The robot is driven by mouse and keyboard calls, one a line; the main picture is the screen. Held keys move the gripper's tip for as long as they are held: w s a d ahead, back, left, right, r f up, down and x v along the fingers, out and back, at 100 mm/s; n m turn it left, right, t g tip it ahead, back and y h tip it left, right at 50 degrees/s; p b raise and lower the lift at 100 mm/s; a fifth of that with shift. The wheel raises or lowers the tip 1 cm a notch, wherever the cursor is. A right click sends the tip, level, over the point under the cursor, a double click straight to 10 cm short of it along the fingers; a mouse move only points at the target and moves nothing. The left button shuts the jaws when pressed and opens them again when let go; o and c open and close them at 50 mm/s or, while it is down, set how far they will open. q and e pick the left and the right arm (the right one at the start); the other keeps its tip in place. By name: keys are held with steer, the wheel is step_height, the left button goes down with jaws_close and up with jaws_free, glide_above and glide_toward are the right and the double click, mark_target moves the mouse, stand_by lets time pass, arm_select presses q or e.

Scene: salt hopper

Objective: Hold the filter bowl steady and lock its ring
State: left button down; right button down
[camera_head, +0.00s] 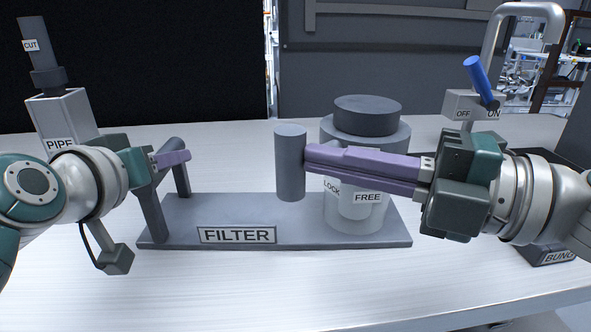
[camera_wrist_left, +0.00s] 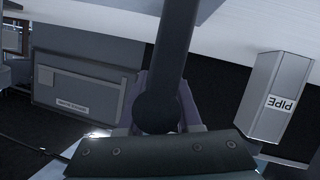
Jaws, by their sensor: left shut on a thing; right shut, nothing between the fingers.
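The filter stand (camera_head: 300,240) is a grey base marked FILTER, on the white table. The filter bowl (camera_head: 345,215) stands upright at its right end, pale grey, under a wide grey ring (camera_head: 330,130) and a dark cap. LOCK and FREE labels show on its front, partly hidden by my right fingers. A dark upright cylinder (camera_head: 290,180) stands left of the bowl. My right gripper (camera_head: 308,160) is shut and empty, its tips against or just beside this cylinder; contact is unclear. My left gripper (camera_head: 176,158) is shut on the bar handle (camera_head: 152,212) at the stand's left end; the bar (camera_wrist_left: 172,60) shows between its fingers in the left wrist view.
A block marked PIPE (camera_head: 62,112) with a CUT post stands at the left; it also shows in the left wrist view (camera_wrist_left: 272,95). A tap with a blue lever (camera_head: 478,75), marked OFF and ON, stands behind my right arm. A BUNG label (camera_head: 558,257) shows at right. The front table is clear.

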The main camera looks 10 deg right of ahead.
arm_select(q)
steer(key=shift+s+f, duration=0.3)
steer(key=shift+f, duration=0.5)
arm_select(e)
steer(key=shift+w+a, duration=0.35)
steer(key=shift+w, duration=0.1)
steer(key=shift+s+d+f, duration=0.1)
steer(key=shift+s+d, duration=0.25)
steer(key=shift+s, duration=0.35)
steer(key=shift+s+d, duration=0.35)
steer(key=shift+s, duration=0.3)
arm_select(q)
steer(key=c, duration=0.9)
jaws_free()
steer(key=shift+c, duration=0.2)
steer(key=shift+o, duration=0.8)
steer(key=shift+s, duration=0.15)
steer(key=shift+o, duration=1.3)
steer(key=shift+r, duration=0.25)
arm_select(e)
steer(key=shift+s, duration=0.1)
